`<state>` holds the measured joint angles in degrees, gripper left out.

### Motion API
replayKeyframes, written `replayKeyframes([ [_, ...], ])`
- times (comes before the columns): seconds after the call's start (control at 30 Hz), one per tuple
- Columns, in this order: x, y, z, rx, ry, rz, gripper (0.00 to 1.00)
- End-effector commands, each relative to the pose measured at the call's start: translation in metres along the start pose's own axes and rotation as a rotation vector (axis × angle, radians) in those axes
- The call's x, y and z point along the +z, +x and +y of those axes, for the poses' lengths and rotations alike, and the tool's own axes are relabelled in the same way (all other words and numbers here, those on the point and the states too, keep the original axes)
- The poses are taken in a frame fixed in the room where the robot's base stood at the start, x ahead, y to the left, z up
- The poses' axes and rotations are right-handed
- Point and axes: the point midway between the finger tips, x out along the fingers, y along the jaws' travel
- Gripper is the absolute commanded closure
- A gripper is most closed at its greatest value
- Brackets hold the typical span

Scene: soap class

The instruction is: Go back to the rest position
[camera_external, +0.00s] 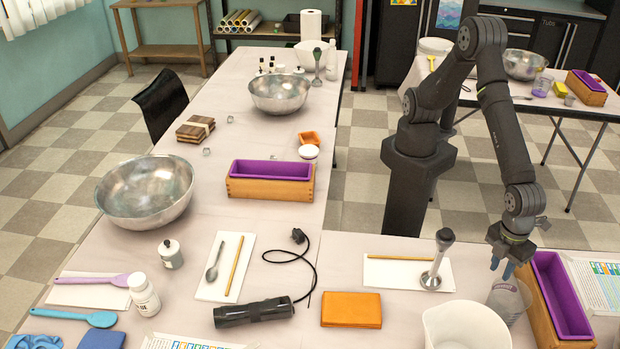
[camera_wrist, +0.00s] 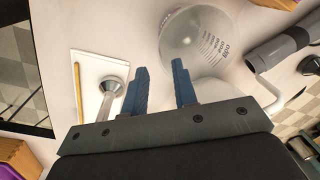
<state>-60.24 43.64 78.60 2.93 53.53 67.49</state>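My gripper (camera_external: 502,270) hangs from the arm at the right of the external view, its blue fingers pointing down. In the wrist view my gripper (camera_wrist: 163,82) has its two fingers apart, with nothing between them. A clear plastic measuring cup (camera_external: 511,301) stands on the table just below the fingertips. In the wrist view the cup (camera_wrist: 203,45) with its printed scale lies beyond the fingers. I cannot tell from these views exactly how far the fingertips are above its rim.
A wooden mold with purple liner (camera_external: 558,290) stands right of my gripper. A metal blender attachment (camera_external: 437,262) stands to its left, beside a pencil-like stick (camera_external: 400,258). A white bowl (camera_external: 466,328) sits in front.

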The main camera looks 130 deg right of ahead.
Motion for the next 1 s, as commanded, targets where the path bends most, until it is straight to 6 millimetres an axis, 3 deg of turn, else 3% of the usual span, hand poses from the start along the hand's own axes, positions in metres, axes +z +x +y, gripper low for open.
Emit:
replayKeyframes([
  [0.43, 0.0, 0.09, 0.001, 0.003, 0.0, -0.001, 0.74],
  [0.7, 0.0, 0.058, -0.003, -0.002, 0.0, 0.001, 0.74],
  [1.0, 0.0, 0.053, -0.003, 0.0, 0.0, 0.0, 0.74],
])
